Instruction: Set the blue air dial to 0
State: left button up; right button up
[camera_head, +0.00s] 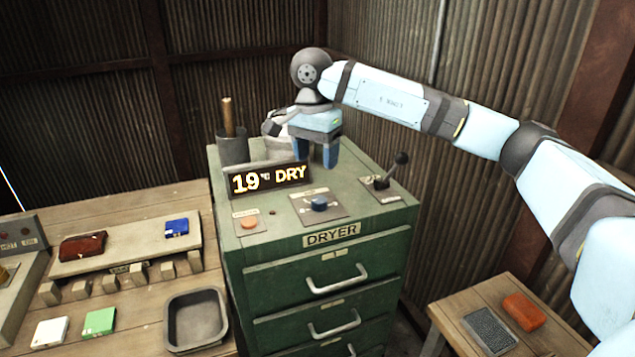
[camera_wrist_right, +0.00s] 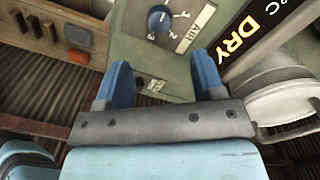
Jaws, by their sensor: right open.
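The blue air dial (camera_head: 320,203) is a round knob on a grey plate on top of the green dryer cabinet (camera_head: 262,250). My left gripper is out of view.
A lit sign reading "19 DRY" (camera_head: 268,180) stands between the gripper and cabinet front. A black-knobbed lever (camera_head: 400,160) is right of the dial, an orange button (camera_head: 248,222) left. A grey cup with a wooden handle (camera_head: 232,150) stands at the back left.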

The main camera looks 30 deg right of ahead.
jog(key=shift+r, duration=1.85)
